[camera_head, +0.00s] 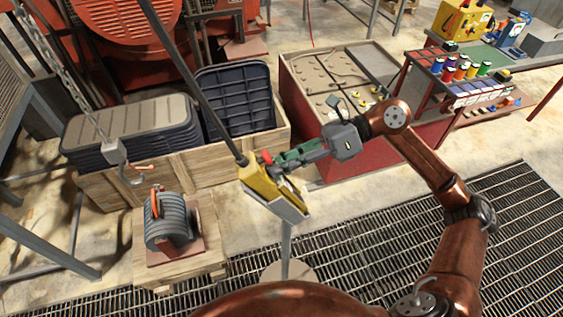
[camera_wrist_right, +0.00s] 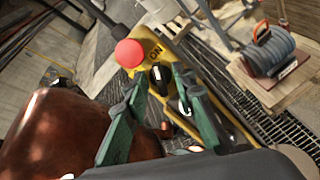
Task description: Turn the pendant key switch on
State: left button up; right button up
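The yellow pendant (camera_head: 262,187) hangs tilted on a dark pole at the middle of the head view. In the right wrist view its yellow face (camera_wrist_right: 140,35) shows a red mushroom button (camera_wrist_right: 128,53), an "ON" label and a black key switch (camera_wrist_right: 158,79) below the label. My right gripper (camera_head: 272,158) is at the pendant's face. In the wrist view its green fingers (camera_wrist_right: 161,76) are apart, with the key switch showing between their tips. I cannot tell whether they touch it. A second dark knob lies lower, partly hidden by a finger. My left gripper is not in view.
A wooden crate (camera_head: 110,188) with dark trays stands behind the pendant. A grey coil unit (camera_head: 168,222) sits on a wooden stand at left. A hook (camera_head: 118,160) hangs on a chain. A red-sided workbench (camera_head: 300,112) stands behind my right arm. Floor grating lies at right.

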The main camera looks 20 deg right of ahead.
jog(key=v, duration=1.2)
